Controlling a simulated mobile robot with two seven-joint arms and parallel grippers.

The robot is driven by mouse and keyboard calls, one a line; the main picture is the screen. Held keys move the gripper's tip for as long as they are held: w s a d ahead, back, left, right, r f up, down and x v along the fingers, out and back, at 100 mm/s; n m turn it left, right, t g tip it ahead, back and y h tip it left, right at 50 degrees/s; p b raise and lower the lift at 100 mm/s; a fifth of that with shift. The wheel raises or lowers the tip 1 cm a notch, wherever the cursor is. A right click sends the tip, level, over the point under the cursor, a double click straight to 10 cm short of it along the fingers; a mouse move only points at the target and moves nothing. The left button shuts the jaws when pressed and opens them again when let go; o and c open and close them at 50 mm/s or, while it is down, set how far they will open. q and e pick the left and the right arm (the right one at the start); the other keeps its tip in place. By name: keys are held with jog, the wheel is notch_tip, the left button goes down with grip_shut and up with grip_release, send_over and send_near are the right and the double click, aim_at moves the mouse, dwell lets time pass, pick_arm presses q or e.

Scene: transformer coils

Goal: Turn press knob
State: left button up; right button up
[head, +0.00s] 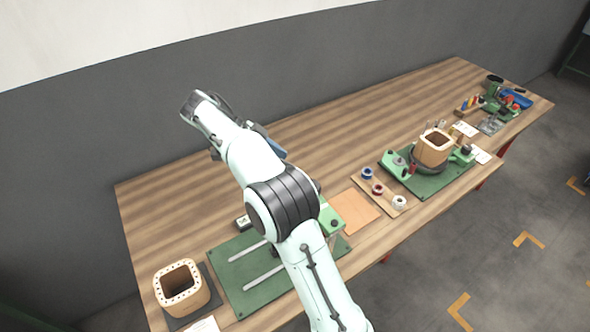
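One of my arms rises from the bottom middle and bends toward the upper left, across the bench. I cannot tell which arm it is, and no gripper fingers show. A green fixture with a base plate and two pale rails (264,279) lies at the near left. Its green end block (329,214) is partly hidden behind my arm, with a small dark round part (335,224) on its side. I cannot tell whether this is the press knob. Another green fixture (429,183) at the right holds a pale wooden coil former (434,148) and has a dark knob (466,149).
A perforated wooden former (181,287) stands at the near left corner. Several wire spools sit on a wooden board (381,196) beside an orange sheet (353,211). The back of the wooden bench (165,201) is clear.

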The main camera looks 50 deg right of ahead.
jog(key=s+a+f+m+t+h+b, duration=0.35)
jog(key=m+t+h+b, duration=0.2)
jog(key=m, duration=0.85)
jog(key=s+a+f+m+t+h+b, duration=0.2)
jog(key=s+f+m+t+h+b, duration=0.4)
jog(key=m, duration=0.7)
pick_arm(q)
jog(key=s+f+g+p, duration=0.1)
jog(key=s+f+p, duration=0.2)
jog(key=s+f, duration=0.5)
notch_tip(320, 180, down, 3)
jog(key=shift+s+f, duration=0.1)
jog(key=shift+s, duration=0.1)
pick_arm(e)
jog(key=w+d, duration=0.1)
jog(key=d, duration=0.3)
jog(key=w+d+g, duration=0.1)
jog(key=d, duration=0.3)
jog(key=w+d+g, duration=0.1)
jog(key=d, duration=0.4)
jog(key=shift+w+r+h, duration=0.1)
jog(key=shift+r+h, duration=0.15)
jog(key=shift+r, duration=0.1)
